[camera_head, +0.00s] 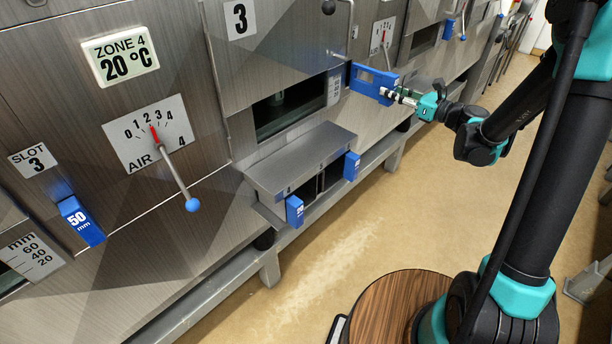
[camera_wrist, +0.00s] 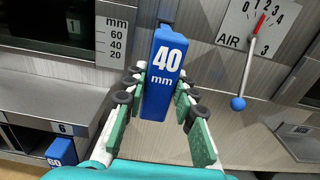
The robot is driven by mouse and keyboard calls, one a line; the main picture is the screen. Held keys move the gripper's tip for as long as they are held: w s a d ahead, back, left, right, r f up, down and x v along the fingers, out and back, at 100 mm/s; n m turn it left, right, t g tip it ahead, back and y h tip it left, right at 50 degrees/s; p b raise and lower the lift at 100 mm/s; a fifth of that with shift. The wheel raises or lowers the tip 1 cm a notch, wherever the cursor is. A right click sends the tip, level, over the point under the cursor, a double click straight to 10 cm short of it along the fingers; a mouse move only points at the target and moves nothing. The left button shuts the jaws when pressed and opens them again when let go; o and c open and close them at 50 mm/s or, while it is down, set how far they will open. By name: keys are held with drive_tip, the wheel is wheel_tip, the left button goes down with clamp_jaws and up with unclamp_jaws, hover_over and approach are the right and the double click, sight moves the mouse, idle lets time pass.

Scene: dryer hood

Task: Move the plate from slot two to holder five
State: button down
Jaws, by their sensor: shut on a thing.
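My gripper (camera_head: 405,97) is shut on a blue plate handle (camera_head: 366,80), at the steel front right of the middle opening. In the wrist view this handle (camera_wrist: 166,75) reads 40 mm and stands between the fingers (camera_wrist: 158,95). How far the plate is inside slot two is hidden. A low steel holder box (camera_head: 300,152) projects from the front, below and left of my gripper. Blue plates sit at its left end (camera_head: 295,211) and right end (camera_head: 351,166); the compartment between them looks dark and empty. In the wrist view the right one (camera_wrist: 62,152) reads 60, below label 6.
A 50 mm plate (camera_head: 80,221) sits at slot 3 on the left. Air levers with blue knobs (camera_head: 192,205) stick out from the front; one knob (camera_wrist: 238,103) is right of the handle in the wrist view. The floor (camera_head: 440,190) in front is clear.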

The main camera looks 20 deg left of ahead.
drive_tip(key=shift+d, duration=0.1)
drive_tip(key=shift+v, duration=1.65)
drive_tip(key=shift+d, duration=0.1)
drive_tip(key=v, duration=0.9)
drive_tip(key=shift+s+d, duration=0.2)
drive_tip(key=shift+d, duration=0.15)
drive_tip(key=shift+w, duration=0.1)
